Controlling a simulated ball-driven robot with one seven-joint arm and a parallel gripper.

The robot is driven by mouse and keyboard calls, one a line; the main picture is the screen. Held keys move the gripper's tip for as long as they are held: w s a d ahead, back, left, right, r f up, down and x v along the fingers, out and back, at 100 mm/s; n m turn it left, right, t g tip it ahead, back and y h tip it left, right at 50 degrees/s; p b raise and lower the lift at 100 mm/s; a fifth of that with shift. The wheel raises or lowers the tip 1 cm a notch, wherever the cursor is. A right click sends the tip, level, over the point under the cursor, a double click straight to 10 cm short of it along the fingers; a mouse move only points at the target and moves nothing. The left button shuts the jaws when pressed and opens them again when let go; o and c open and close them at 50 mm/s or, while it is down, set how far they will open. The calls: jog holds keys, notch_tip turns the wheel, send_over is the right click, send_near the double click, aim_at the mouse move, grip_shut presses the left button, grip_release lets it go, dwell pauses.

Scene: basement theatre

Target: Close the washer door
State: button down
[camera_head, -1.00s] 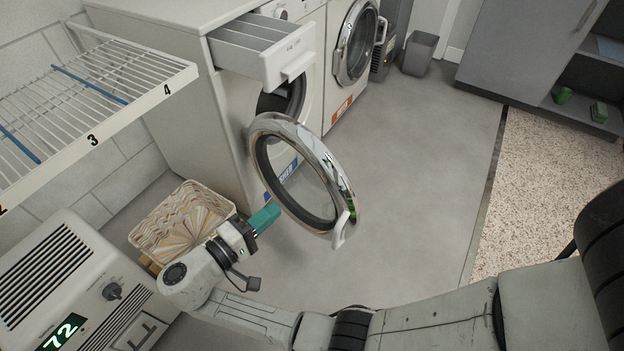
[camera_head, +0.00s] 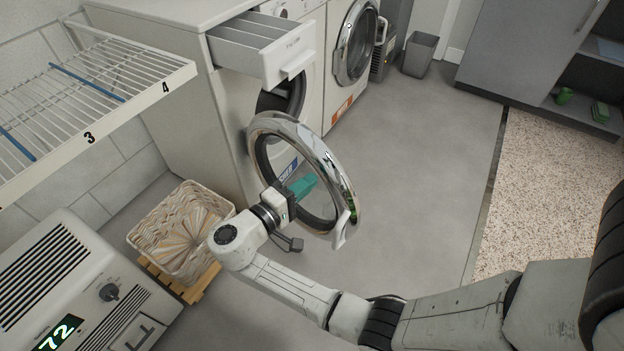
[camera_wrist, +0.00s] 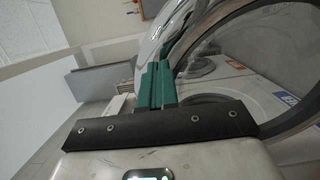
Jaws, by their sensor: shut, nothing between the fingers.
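The washer door (camera_head: 330,165), a round chrome ring with dark glass, stands swung wide open from the white washer (camera_head: 232,135) in the head view. Its pale handle (camera_head: 342,231) is at the lower right of the ring. My gripper (camera_head: 308,184) has green fingers, shut and empty, at the door's face by the lower part of the ring. In the wrist view the fingers (camera_wrist: 157,85) are together beside the chrome ring (camera_wrist: 170,35) and the glass (camera_wrist: 255,75). I cannot tell whether they touch the door.
A detergent drawer (camera_head: 270,50) is pulled out above the door. A second machine (camera_head: 350,60) stands beyond. A woven basket (camera_head: 180,232) on a wooden stand, a wire rack (camera_head: 95,75) and a dehumidifier (camera_head: 75,280) are left. Floor right of the door is clear.

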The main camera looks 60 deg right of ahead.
jog(key=shift+s+d, duration=0.2)
jog(key=shift+d, duration=0.75)
